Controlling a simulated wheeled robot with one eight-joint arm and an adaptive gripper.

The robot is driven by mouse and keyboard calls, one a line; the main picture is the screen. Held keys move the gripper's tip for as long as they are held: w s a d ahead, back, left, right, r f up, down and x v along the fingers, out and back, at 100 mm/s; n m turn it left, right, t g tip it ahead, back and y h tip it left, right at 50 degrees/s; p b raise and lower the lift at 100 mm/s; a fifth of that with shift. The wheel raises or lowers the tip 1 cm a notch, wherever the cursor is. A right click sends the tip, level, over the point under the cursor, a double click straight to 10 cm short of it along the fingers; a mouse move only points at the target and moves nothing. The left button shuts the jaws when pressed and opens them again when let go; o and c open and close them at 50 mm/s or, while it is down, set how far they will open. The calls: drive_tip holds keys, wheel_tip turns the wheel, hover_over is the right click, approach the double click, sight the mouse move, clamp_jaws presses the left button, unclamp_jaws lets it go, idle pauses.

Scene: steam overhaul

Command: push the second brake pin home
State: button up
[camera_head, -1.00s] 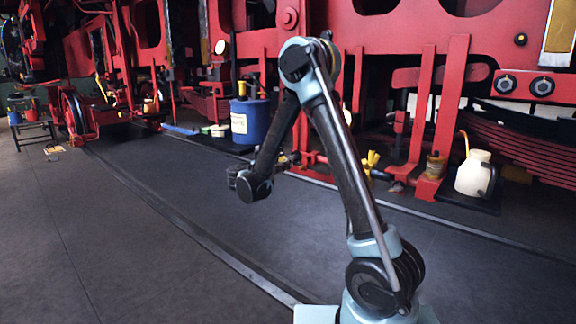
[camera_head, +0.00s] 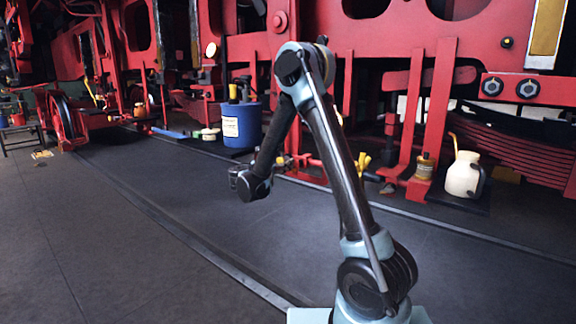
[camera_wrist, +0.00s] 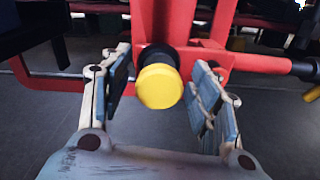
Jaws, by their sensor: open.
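In the wrist view a round yellow head (camera_wrist: 160,87) on a black collar (camera_wrist: 157,57) faces me, in front of a red frame (camera_wrist: 178,20). It looks like a brake pin, but which one I cannot tell. My gripper (camera_wrist: 160,72) is open, its two fingers spread left and right of the yellow head with clear gaps. How far the head is from the fingers is unclear. In the head view my gripper (camera_head: 243,183) is small and dark, low before the red locomotive frame, and the pin cannot be made out there.
A red crossbar with a dark rod (camera_wrist: 275,66) runs right, with another yellow piece (camera_wrist: 312,94) at the edge. In the head view a blue drum (camera_head: 242,124), a cream jug (camera_head: 463,175) and a yellow handle (camera_head: 363,161) stand along the locomotive. The dark floor (camera_head: 110,260) is clear at left.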

drive_tip(key=shift+s+a, duration=0.1)
drive_tip(key=v, duration=1.1)
drive_tip(key=shift+s+a, duration=0.25)
